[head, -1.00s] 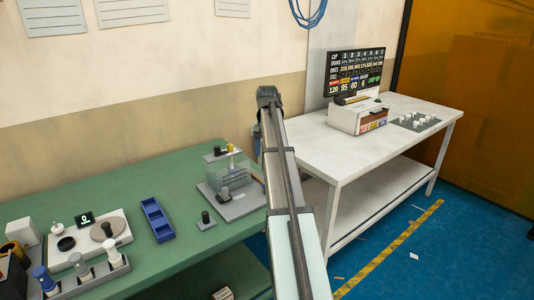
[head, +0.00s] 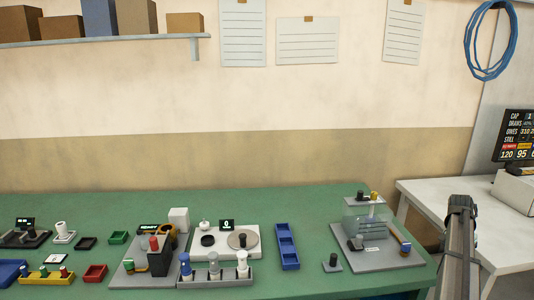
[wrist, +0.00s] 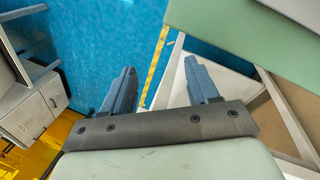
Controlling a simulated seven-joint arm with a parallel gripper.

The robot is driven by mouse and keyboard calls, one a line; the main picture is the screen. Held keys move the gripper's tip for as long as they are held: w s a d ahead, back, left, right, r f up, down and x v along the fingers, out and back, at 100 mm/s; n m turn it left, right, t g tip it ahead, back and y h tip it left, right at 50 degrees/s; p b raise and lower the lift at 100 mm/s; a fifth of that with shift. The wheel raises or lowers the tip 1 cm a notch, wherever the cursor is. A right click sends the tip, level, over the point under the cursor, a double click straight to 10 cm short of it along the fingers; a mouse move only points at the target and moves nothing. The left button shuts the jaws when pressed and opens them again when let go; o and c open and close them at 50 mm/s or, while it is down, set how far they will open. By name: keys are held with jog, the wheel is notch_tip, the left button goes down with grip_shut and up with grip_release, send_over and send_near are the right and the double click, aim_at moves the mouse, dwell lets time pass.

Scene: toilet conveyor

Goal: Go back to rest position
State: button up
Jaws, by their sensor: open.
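My gripper (wrist: 160,92) is open and empty in the wrist view. Its two blue-grey fingers stand wide apart, with blue floor, a yellow floor line and part of a white table frame beyond them. In the head view my arm rises at the lower right, in front of the gap between the green bench (head: 330,201) and the white table (head: 425,195). The fingers cannot be made out in the head view.
The green bench carries a clear-boxed device (head: 366,222), a blue tray (head: 287,246), a dial scale (head: 225,240), a rack of capped bottles (head: 214,276) and small coloured bins. A display (head: 517,135) stands on the white table. A shelf (head: 110,41) with boxes hangs above.

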jog(key=s+d+f+m+g, duration=0.1)
jog(key=s+d+f, duration=0.4)
jog(key=s+f, duration=0.25)
jog(key=s+d+f+m+g, duration=0.1)
jog(key=s+d+f+g, duration=0.1)
jog(key=s+d+f, duration=0.35)
jog(key=s+a+f, duration=0.3)
jog(key=s+f, duration=0.2)
jog(key=f, duration=0.7)
jog(key=a+f+n, duration=0.2)
jog(key=a+f, duration=0.4)
jog(key=a, duration=0.5)
jog(key=a+f+n, duration=0.3)
jog(key=a+f, duration=0.2)
jog(key=a, duration=0.6)
jog(key=a+f+n, duration=0.2)
jog(key=a+f, duration=0.4)
jog(key=a, duration=0.5)
jog(key=s+a+f+n, duration=0.1)
jog(key=s+a+n, duration=0.1)
jog(key=s+a, duration=0.4)
jog(key=s+a+f+n+g+y, duration=0.1)
jog(key=s+a+n, duration=0.2)
jog(key=a, duration=0.9)
jog(key=s+a+f+n, duration=0.2)
jog(key=s+a, duration=0.8)
jog(key=shift+s+a, duration=0.1)
